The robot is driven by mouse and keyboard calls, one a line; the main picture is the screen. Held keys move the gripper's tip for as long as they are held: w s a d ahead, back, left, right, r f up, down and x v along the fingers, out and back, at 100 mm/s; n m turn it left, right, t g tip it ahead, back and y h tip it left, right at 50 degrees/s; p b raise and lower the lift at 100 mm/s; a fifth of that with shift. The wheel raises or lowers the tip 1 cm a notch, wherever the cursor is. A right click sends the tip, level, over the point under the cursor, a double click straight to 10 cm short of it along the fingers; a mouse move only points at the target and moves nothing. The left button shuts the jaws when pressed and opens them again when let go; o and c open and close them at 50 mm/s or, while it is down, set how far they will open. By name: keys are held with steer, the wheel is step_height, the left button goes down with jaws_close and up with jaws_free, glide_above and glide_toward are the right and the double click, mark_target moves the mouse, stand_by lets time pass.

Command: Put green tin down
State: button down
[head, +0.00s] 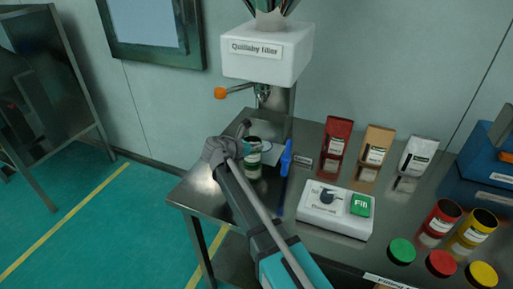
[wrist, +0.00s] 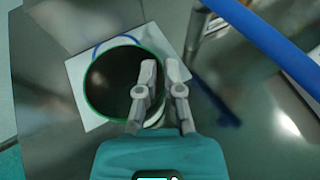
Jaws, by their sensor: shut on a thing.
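The green tin (head: 252,163) is upright and open-topped, with a green rim and a white label. It is under the filler spout at the back left of the bench. The wrist view looks down into its dark inside (wrist: 112,85). My gripper (wrist: 163,68) is shut on the tin's wall at the right side of its rim, one finger inside and one outside. The tin is over a white square pad (wrist: 77,68) with a blue ring, part of which shows beyond the rim. I cannot tell whether its base touches the pad. My arm partly hides the tin in the head view.
The white filler (head: 267,55) with an orange-knobbed lever (head: 220,93) hangs above. A blue bar (head: 285,158) stands close right of the tin. Further right are a white control box (head: 335,210), several bags, a red tin (head: 437,222), a yellow tin (head: 474,229) and coloured lids.

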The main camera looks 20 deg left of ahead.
steer(key=shift+f, duration=0.2)
steer(key=c, duration=0.8)
jaws_free()
steer(key=shift+r, duration=0.15)
steer(key=shift+r, duration=0.1)
steer(key=p+v, duration=0.4)
steer(key=v, duration=0.8)
steer(key=shift+p, duration=0.3)
